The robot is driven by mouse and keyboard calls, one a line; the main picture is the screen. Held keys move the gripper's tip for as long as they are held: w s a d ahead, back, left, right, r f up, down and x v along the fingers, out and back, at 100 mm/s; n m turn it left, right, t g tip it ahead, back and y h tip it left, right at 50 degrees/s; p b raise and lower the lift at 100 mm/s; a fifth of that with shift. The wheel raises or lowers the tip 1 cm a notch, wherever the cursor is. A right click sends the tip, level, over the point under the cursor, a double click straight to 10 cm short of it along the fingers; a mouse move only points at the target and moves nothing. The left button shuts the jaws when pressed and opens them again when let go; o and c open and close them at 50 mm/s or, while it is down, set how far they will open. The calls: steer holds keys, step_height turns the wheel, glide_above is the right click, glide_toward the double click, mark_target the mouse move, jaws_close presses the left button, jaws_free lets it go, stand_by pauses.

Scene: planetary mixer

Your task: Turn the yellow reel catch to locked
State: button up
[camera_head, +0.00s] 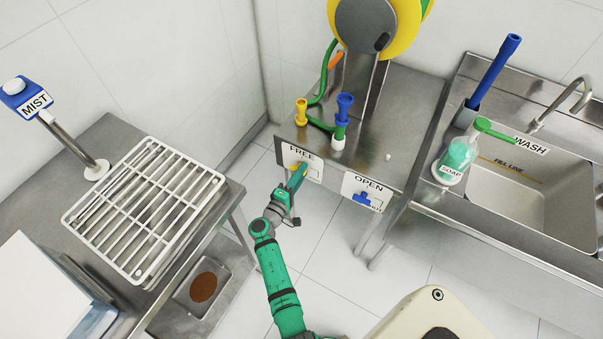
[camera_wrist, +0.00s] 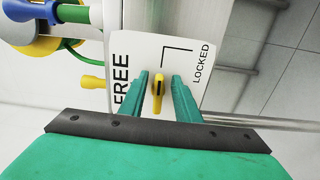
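The yellow reel catch (camera_wrist: 158,88) is on a white plate (camera_wrist: 150,48) marked FREE on the left and LOCKED on the right in the wrist view. An L-shaped black line is printed between the words. My gripper (camera_wrist: 161,80) is open, with one green finger on each side of the catch. A gap shows between the catch and each finger. In the head view my gripper (camera_head: 295,178) is at the plate (camera_head: 313,168) on the bench front and partly covers the catch (camera_head: 299,171); LOCKED is not readable there.
To the right, an OPEN plate (camera_head: 361,191) carries a blue handle. Above stand a yellow nozzle (camera_head: 301,112), a blue nozzle (camera_head: 344,104) and the hose reel (camera_head: 405,25). A rack (camera_head: 146,210) is at left, a sink (camera_head: 535,190) at right. Open floor lies below the bench.

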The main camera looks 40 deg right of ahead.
steer(key=v, duration=1)
steer(key=shift+a, duration=0.2)
steer(key=shift+s+f, duration=0.1)
steer(key=s+a+f+t+y, duration=0.2)
steer(key=s+a+f+y, duration=0.5)
steer(key=s+a+f, duration=0.3)
steer(key=s+a+t+y, duration=0.1)
steer(key=s+a+y, duration=0.4)
steer(key=s+a, duration=0.4)
steer(key=s+a+r+m+t+y, duration=0.1)
steer(key=s+a+r, duration=0.2)
steer(key=r, duration=0.6)
steer(key=s+a+r+m+t+y, duration=0.2)
steer(key=s+r, duration=0.3)
steer(key=r, duration=0.4)
steer(key=s+a+r+m+t+y, duration=0.1)
steer(key=s+a+r+t, duration=0.1)
steer(key=r, duration=0.6)
steer(key=s+a, duration=0.1)
steer(key=s, duration=0.1)
steer(key=shift+s+a+r+y, duration=0.25)
steer(key=shift+a+r+y, duration=0.05)
steer(key=shift+a+r, duration=0.1)
